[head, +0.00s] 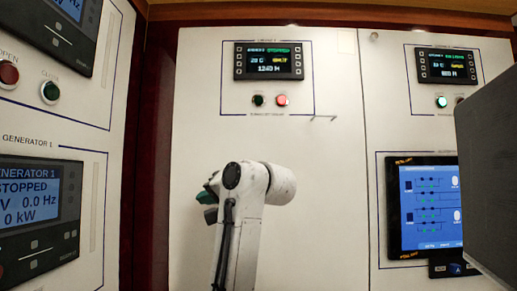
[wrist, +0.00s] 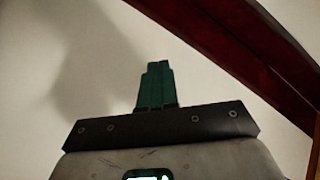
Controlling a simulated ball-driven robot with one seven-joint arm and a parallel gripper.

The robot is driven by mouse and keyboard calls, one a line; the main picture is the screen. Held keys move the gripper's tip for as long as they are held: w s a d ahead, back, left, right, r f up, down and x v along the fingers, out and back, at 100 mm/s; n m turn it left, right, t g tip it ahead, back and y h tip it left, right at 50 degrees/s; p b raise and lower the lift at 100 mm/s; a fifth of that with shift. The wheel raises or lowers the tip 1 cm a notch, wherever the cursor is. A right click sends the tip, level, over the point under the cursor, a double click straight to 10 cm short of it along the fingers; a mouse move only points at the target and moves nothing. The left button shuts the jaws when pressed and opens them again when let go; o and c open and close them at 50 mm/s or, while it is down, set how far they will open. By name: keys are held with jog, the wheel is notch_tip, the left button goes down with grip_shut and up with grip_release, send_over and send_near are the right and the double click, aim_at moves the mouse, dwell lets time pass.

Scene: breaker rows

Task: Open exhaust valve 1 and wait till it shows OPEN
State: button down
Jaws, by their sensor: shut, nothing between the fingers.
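No label reading exhaust valve 1 is legible in these frames, so I cannot tell which control is the valve's. The middle cabinet has a small black display (head: 269,61) with too-small text, and below it a dark green button (head: 258,100) and a lit red button (head: 282,100). My gripper (head: 207,197) is in front of the blank lower part of that cabinet, below the buttons. In the wrist view its green fingers (wrist: 156,72) are together with nothing between them, before a pale surface. I cannot tell whether they touch it.
At left, a panel has a red button (head: 9,73) under OPEN, a green button (head: 50,91) and a Generator 1 screen (head: 40,206) reading STOPPED. At right are another display (head: 446,66), a lit green button (head: 441,102) and a blue touchscreen (head: 430,206). A dark red frame (wrist: 235,60) crosses the wrist view.

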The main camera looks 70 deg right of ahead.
aim_at(262, 98)
jog(key=s+r+m+t+h, duration=0.1)
jog(key=s+r+t, duration=0.1)
jog(key=s+r, duration=0.5)
jog(key=s+r+m+t+h, duration=0.1)
jog(key=s+r, duration=0.6)
jog(key=r, duration=1.2)
jog(key=shift+s+d+r+m+t+h+p, duration=0.2)
jog(key=shift+d+m+t+h+p, duration=0.1)
jog(key=shift+d+t+h, duration=0.1)
jog(key=shift+w, duration=0.1)
jog(key=shift+w+d+p, duration=0.4)
jog(key=shift+w+d, duration=0.15)
jog(key=shift+d, duration=0.8)
jog(key=shift+w+d+p, duration=0.45)
jog(key=shift+w+d, duration=0.1)
jog(key=shift+d, duration=0.8)
jog(key=shift+w+d+p, duration=0.4)
jog(key=shift+w+d, duration=0.15)
jog(key=shift+d, duration=0.8)
jog(key=shift+d, duration=0.1)
jog(key=shift+w+d, duration=0.15)
jog(key=shift+d, duration=0.15)
